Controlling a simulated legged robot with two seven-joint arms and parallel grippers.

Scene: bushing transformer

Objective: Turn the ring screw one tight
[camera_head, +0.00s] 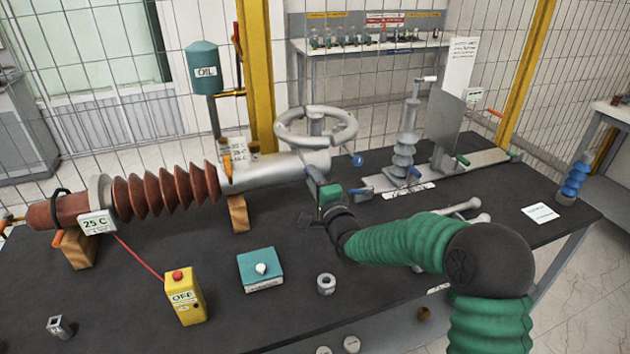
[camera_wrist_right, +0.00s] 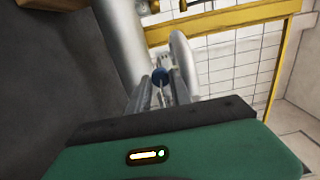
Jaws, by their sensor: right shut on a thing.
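My right gripper (camera_head: 313,176) reaches in from the right, at the right end of the pale horizontal cylinder (camera_head: 270,168), below the grey handwheel (camera_head: 316,126). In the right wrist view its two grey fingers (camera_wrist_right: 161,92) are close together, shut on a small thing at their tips. A small dark blue piece (camera_wrist_right: 160,76) shows between the tips there; it seems to be the ring screw, but its ring shape and thread are too small to make out. The green gripper body hides the grip in the head view. My left gripper is in neither view.
The brown ribbed bushing (camera_head: 165,195) lies on wooden blocks at left. A yellow OFF box (camera_head: 184,297), a teal box (camera_head: 262,268) and a metal nut (camera_head: 326,283) stand on the black table. A grey insulator (camera_head: 405,150) stands behind my arm. The front middle is mostly clear.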

